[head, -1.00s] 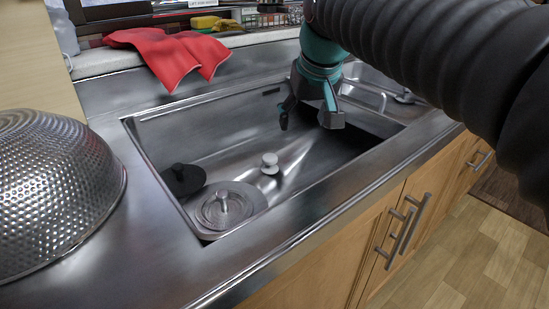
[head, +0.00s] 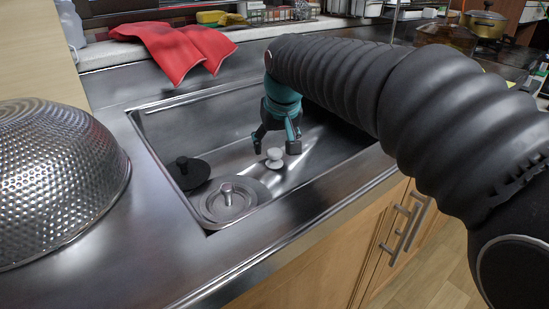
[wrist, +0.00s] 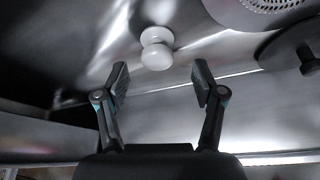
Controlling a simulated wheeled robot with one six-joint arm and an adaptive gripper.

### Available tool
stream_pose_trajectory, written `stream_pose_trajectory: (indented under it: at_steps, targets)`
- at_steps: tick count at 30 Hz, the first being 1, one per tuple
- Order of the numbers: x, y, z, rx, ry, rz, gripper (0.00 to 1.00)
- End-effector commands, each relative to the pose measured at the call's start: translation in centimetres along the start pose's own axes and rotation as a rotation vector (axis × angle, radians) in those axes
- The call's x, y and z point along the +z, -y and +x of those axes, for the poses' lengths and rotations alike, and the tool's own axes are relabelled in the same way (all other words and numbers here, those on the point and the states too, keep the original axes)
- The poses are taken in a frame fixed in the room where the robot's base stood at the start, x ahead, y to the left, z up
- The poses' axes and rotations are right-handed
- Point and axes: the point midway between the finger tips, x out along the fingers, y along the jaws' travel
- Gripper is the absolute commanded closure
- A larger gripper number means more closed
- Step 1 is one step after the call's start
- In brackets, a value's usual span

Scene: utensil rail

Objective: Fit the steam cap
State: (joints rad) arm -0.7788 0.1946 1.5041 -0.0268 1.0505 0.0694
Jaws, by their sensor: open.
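A small white double-knob piece (head: 274,158) stands in the sink. I cannot tell for sure that it is the steam cap. My gripper (head: 274,145) points down into the sink, open and empty, its fingertips close to the white piece. In the wrist view the white piece (wrist: 157,50) lies just beyond the gap between the fingertips (wrist: 160,78), not between them. A black disc with a knob (head: 190,172) and a round metal strainer with an upright knob (head: 212,211) lie at the left of the sink. Both also show partly at the wrist view's upper right.
The sink's steel rim (head: 310,222) surrounds the work area. A large perforated metal bowl (head: 60,180) stands upside down at left. The right of the sink is partly hidden by my arm.

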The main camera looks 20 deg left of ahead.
Motion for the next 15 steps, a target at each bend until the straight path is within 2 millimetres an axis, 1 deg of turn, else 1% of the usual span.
stream_pose_trajectory:
  at_steps: [3,7,11,15]
  targets:
    - [0.2,-0.2,1.7,0.000,0.003,0.001,0.31]
    - [0.3,-0.3,3.5,0.000,0.003,0.000,0.31]
    - [0.2,-0.3,4.5,0.000,0.001,0.000,0.31]
    - [0.2,-0.3,4.8,0.000,0.001,0.000,0.31]
